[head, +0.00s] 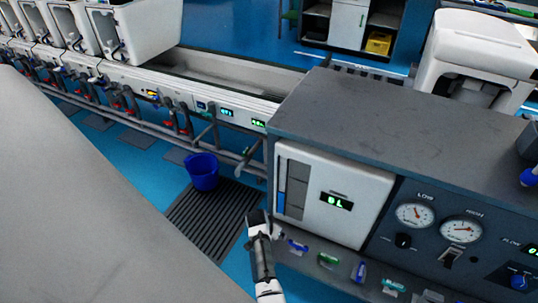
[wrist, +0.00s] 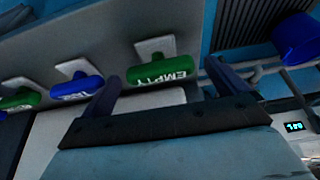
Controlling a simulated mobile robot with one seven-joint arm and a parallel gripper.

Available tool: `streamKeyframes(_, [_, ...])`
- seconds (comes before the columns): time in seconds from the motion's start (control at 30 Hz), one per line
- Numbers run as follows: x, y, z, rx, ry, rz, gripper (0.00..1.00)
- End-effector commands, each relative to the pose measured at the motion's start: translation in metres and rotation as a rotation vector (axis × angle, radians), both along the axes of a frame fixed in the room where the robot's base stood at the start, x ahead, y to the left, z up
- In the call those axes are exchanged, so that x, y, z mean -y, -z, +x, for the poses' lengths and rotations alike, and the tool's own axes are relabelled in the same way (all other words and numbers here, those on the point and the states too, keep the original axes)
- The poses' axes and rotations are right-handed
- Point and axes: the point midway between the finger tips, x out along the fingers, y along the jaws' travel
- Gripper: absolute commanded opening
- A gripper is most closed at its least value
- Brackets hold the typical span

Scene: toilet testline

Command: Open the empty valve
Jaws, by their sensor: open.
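The empty valve has a green handle (wrist: 165,70) with white "EMPTY" lettering, upside down in the wrist view, on a pale square mount. My gripper (wrist: 160,75) is open, with one dark finger on each side of this handle and nothing clearly held. Whether the fingers touch it cannot be told. In the head view my gripper (head: 257,218) is at the left end of the valve row, below the white panel; the empty valve is mostly hidden there.
A blue handle (wrist: 76,88) and then a green handle (wrist: 20,98) sit left of it in the wrist view. The grey console with gauges (head: 416,214) stands right of my gripper. A blue bucket (head: 203,171) stands on a dark floor grate (head: 205,215).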

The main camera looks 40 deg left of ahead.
Motion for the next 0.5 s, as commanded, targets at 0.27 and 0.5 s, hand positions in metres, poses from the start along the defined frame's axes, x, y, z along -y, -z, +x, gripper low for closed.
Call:
streamKeyframes(0.27, [-0.0001,-0.0001,0.0004,0.001,0.001,0.001,0.93])
streamKeyframes(0.5, [-0.0001,-0.0001,0.0003,0.0,0.001,0.0,0.62])
